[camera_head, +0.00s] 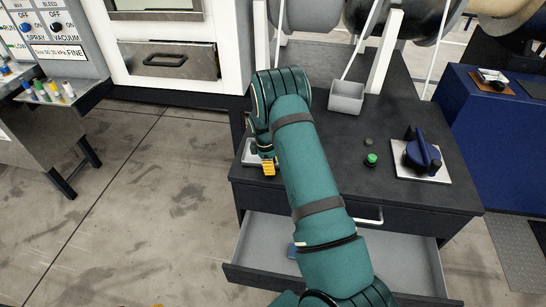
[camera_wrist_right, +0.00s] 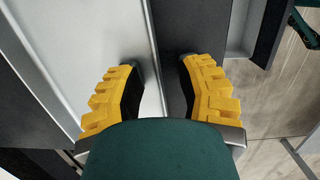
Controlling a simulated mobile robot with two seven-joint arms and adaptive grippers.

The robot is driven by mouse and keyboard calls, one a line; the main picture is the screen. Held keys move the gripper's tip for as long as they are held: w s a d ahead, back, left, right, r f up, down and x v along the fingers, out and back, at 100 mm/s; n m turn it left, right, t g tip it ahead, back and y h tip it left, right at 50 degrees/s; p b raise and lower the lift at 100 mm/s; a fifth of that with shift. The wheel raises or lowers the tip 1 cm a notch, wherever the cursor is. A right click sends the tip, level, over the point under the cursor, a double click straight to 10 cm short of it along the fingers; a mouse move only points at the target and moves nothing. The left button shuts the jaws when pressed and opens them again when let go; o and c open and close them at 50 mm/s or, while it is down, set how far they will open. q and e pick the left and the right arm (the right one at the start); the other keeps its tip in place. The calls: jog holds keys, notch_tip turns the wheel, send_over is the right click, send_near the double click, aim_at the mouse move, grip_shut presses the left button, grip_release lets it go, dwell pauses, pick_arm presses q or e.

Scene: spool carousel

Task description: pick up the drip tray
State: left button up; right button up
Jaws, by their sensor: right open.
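A flat pale grey tray, which looks like the drip tray (camera_head: 249,153), lies at the left front corner of the dark cabinet top. My right arm and gripper hide most of it. In the right wrist view its pale surface (camera_wrist_right: 95,30) and raised rim fill the upper left. My right gripper (camera_head: 268,164) is open with yellow fingers at that corner. In the wrist view the gripper (camera_wrist_right: 157,63) has one finger over the tray side and the other over the dark top, with the rim between them. I see no clear contact. Only a yellow speck, perhaps my left gripper (camera_head: 157,305), shows at the bottom edge.
A small grey bin (camera_head: 347,95), a green button (camera_head: 371,159) and a blue knob on a pale plate (camera_head: 422,155) are on the cabinet top (camera_head: 330,150). An open drawer (camera_head: 405,265) juts out below. Large spools hang behind. Floor at left is clear.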

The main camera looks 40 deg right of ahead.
jog(key=shift+o, duration=0.3)
jog(key=shift+r, duration=0.1)
grip_shut()
jog(key=shift+r, duration=0.1)
